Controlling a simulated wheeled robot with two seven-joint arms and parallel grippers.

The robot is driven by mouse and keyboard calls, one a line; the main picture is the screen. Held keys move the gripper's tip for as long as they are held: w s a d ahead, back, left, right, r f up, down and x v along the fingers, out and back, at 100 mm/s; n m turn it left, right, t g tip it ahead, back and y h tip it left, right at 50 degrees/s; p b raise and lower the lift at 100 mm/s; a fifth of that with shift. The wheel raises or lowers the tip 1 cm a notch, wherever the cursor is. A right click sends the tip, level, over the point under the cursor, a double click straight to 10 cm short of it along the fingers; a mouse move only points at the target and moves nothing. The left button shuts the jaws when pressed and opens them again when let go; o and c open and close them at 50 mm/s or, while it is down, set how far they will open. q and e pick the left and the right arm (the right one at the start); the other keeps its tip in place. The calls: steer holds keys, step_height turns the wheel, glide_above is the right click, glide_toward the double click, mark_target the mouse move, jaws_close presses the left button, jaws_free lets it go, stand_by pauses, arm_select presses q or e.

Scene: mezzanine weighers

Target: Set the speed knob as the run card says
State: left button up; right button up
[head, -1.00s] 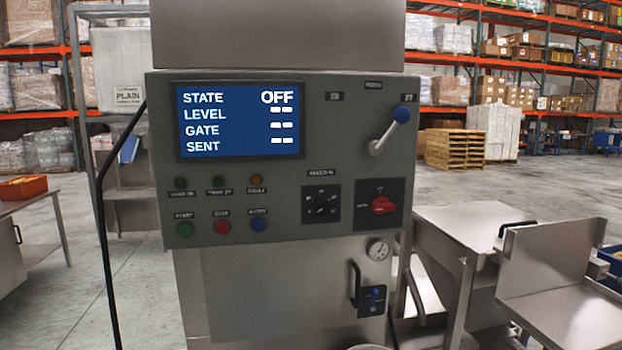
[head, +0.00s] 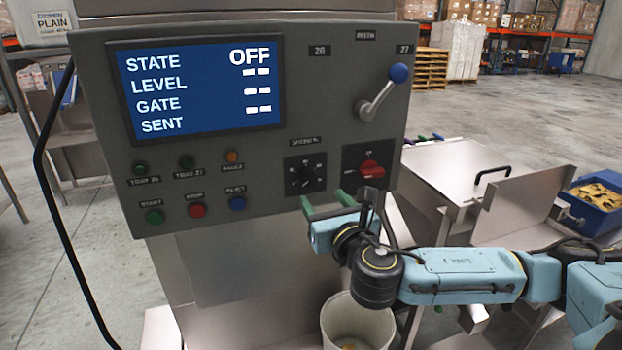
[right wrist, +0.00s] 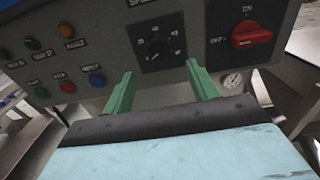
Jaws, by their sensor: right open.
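The speed knob (head: 304,176) is a small black dial on a black square plate, low on the grey control panel (head: 330,100). It also shows in the right wrist view (right wrist: 156,48), with numbers around it. My right gripper (head: 326,200) is open and empty, its green fingers just below the knob and apart from it. In the right wrist view the fingers (right wrist: 160,80) stand either side of the plate's lower edge. The screen (head: 200,90) reads STATE OFF, with dashes for the rest. I cannot make out a run card. My left gripper is out of view.
A red rotary switch (head: 371,170) sits right of the knob, near my right gripper. A blue-tipped lever (head: 385,92) is above it. Indicator lamps and green, red and blue buttons (head: 197,210) are at left. A pale bucket (head: 358,322) stands below my right arm.

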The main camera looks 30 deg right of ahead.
mark_target(310, 181)
steer(key=p+x, duration=0.1)
steer(key=x, duration=0.7)
steer(key=shift+a, duration=0.1)
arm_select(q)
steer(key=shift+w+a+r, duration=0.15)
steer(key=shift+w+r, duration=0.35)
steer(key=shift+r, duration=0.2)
arm_select(e)
steer(key=c, duration=1)
